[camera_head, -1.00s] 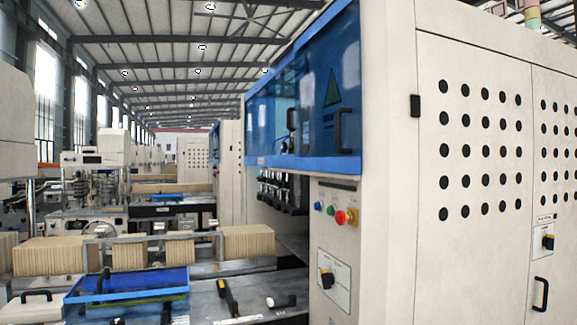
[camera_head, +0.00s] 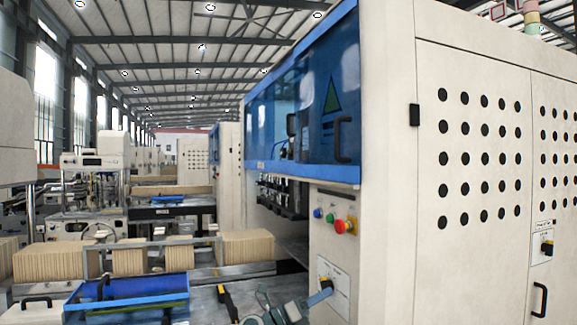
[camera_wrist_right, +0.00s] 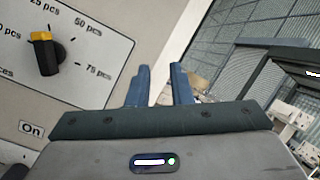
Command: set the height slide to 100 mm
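My right gripper (camera_head: 318,297) is in front of the machine's panel, to the right of that handle. In the right wrist view its two blue fingers (camera_wrist_right: 160,88) are apart with nothing between them. A black rotary knob with a yellow mark (camera_wrist_right: 45,54) lies left of the fingers, on a plate lettered in pcs. My left gripper is out of view.
The knob's panel also has blue, green, red and yellow buttons (camera_head: 338,225) above it. A blue tray (camera_head: 130,292) and stacks of brown board (camera_head: 130,262) are at the left. The white cabinet (camera_head: 470,270) fills the right.

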